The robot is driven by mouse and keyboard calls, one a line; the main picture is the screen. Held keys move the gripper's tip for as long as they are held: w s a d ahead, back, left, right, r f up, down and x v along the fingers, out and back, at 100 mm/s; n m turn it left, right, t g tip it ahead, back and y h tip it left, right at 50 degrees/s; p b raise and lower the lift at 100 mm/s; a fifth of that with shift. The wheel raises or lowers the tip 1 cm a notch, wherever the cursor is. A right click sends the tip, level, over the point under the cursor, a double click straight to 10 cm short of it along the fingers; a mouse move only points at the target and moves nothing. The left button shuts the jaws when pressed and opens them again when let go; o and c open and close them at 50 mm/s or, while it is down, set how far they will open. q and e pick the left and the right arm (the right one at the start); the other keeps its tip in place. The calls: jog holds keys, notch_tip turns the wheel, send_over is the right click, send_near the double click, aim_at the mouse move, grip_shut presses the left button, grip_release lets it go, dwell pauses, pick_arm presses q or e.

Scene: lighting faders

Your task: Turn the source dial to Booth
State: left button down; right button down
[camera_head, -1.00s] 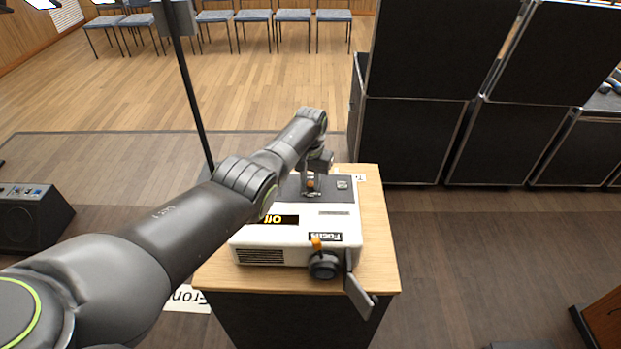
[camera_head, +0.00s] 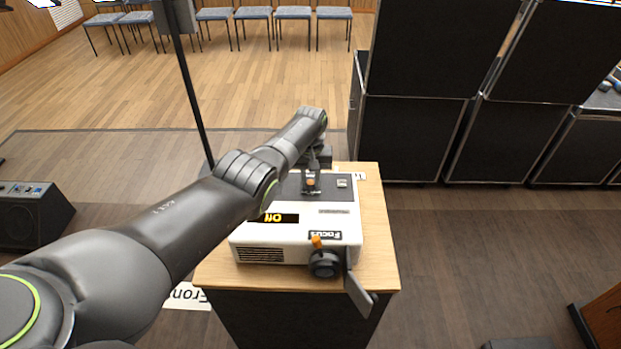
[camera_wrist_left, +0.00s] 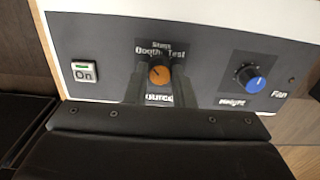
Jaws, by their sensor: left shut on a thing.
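The source dial (camera_wrist_left: 159,74) is a small orange-topped knob on the dark top panel of a white projector (camera_head: 290,250). Stage, Booth and Test labels stand around its far side, and a partly hidden Source label lies on its near side. My left gripper (camera_wrist_left: 158,88) is shut on the dial, one finger on each side. In the head view the orange dial top (camera_head: 310,182) shows below my left wrist. A dark pointer line on the dial seems to lean up-left towards Booth, but it is too small to be sure. My right gripper is not in view.
A focus knob (camera_head: 324,265) is on the projector's near side. The projector stands on a small wooden-topped stand (camera_head: 381,250). Black cases (camera_head: 412,140) stand behind right.

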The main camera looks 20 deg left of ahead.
aim_at(310, 182)
pick_arm(q)
jog(key=shift+w+r, duration=0.1)
jog(key=shift+r, duration=0.05)
jog(key=c, duration=1.2)
grip_release()
jog(key=shift+c, duration=0.2)
jog(key=shift+r+p, duration=0.3)
jog(key=shift+r, duration=0.2)
notch_tip(310, 182, up, 5)
jog(key=shift+r+p, duration=0.1)
jog(key=shift+p, duration=0.5)
notch_tip(310, 182, up, 11)
jog(key=b, duration=0.2)
